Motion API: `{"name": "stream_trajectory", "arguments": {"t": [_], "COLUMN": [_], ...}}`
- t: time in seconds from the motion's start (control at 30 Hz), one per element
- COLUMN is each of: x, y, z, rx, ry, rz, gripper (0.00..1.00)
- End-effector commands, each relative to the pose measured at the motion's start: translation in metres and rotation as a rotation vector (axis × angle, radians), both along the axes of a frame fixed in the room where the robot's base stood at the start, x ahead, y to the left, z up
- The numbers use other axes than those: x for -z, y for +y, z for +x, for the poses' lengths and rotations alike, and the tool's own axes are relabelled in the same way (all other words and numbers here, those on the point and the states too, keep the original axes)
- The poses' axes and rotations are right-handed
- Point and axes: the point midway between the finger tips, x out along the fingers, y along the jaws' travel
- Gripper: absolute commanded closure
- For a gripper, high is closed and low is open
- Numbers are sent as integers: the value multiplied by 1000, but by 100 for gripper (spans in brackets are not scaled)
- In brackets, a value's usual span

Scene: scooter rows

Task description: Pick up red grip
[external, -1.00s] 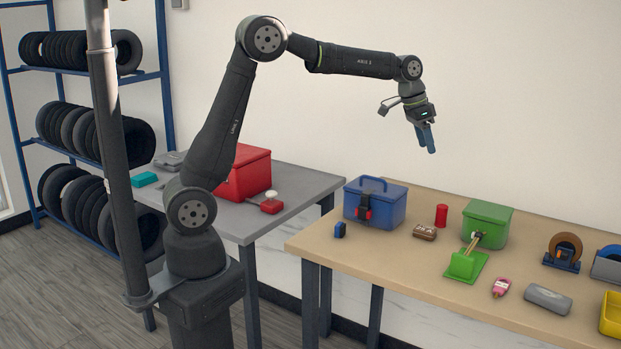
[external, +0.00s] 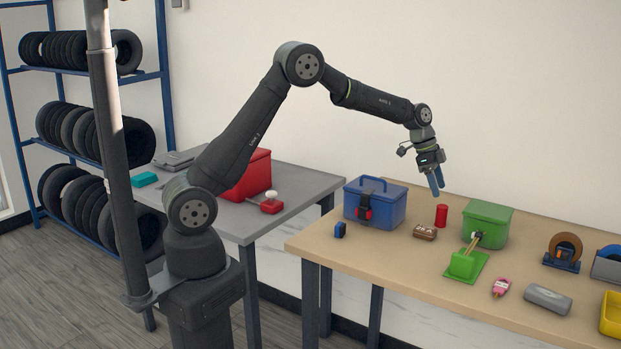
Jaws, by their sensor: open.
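The red grip (external: 441,215) is a small red cylinder standing upright on the wooden table, between the blue toolbox and the green box. My gripper (external: 437,190) is open and empty, with its blue fingers pointing down. In this view its fingertips show just above the red grip, apart from it. How far they are from it in depth I cannot tell.
The blue toolbox (external: 384,207) stands left of the grip and the green box (external: 487,224) right. A brown block (external: 425,232) lies in front. A green holder (external: 465,265), pink bottle (external: 501,287), grey case (external: 547,299) and tape dispenser (external: 563,252) are on the same table.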

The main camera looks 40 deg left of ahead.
Motion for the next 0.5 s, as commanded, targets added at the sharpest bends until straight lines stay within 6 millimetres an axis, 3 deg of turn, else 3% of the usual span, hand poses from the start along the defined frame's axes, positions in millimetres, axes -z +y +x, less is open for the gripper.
{"name": "stream_trajectory", "arguments": {"t": [0.1,0.5], "x": [20,48], "y": [-8,-16], "z": [0,-3], "rx": [1,1], "ry": [2,2], "rz": [1,2], "gripper": [44,44]}}
